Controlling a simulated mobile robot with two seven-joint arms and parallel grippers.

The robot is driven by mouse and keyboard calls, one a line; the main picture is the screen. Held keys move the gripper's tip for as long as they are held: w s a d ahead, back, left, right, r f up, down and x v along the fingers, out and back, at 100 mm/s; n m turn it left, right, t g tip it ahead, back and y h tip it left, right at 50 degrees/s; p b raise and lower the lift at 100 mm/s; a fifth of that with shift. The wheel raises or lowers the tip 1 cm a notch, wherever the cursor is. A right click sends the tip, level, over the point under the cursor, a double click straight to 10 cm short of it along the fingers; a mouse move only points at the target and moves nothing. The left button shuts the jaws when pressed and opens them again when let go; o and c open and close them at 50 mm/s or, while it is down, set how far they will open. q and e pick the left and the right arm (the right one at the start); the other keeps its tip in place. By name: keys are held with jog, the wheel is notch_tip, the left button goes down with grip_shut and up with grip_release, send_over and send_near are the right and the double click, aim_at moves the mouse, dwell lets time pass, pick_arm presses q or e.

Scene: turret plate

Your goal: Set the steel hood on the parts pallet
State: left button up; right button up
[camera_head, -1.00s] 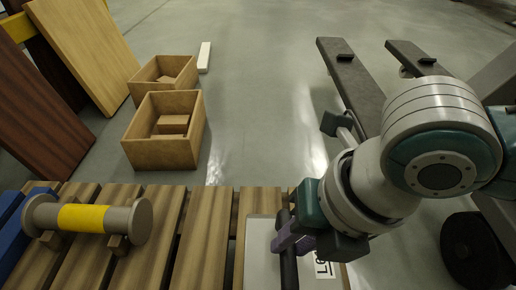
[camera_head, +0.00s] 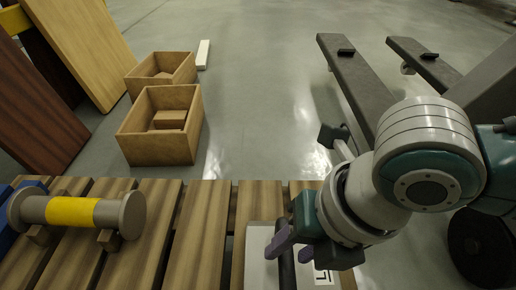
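The parts pallet (camera_head: 203,235) is a row of wooden slats along the bottom of the head view. The steel hood (camera_head: 259,265) is a pale grey piece with a dark bar handle (camera_head: 287,268) and a white label. It appears to rest on the right part of the pallet; its lower part is cut off by the frame. My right gripper (camera_head: 291,247) is open at the handle, its purple fingertips apart on either side of the bar. My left gripper is not in view.
A grey spool with a yellow band (camera_head: 73,212) lies on wooden chocks at the pallet's left. Two open wooden boxes (camera_head: 133,148) stand on the floor behind. Boards lean at the left. Dark forks (camera_head: 350,85) extend at the upper right. The central floor is clear.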

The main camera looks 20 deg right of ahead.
aim_at(312, 282)
jog(key=shift+o, duration=0.8)
jog(key=p+v, duration=0.9)
jog(key=v, duration=0.3)
jog(key=s+a+r+m+t+y, duration=0.1)
jog(key=s+a+r+m, duration=0.3)
jog(key=m, duration=0.7)
jog(key=s+d+m+h, duration=0.3)
jog(key=d+m, duration=0.6)
jog(key=m, duration=1)
jog(key=shift+s+d+m, duration=0.25)
jog(key=shift+s+m, duration=0.15)
jog(key=shift+s, duration=0.3)
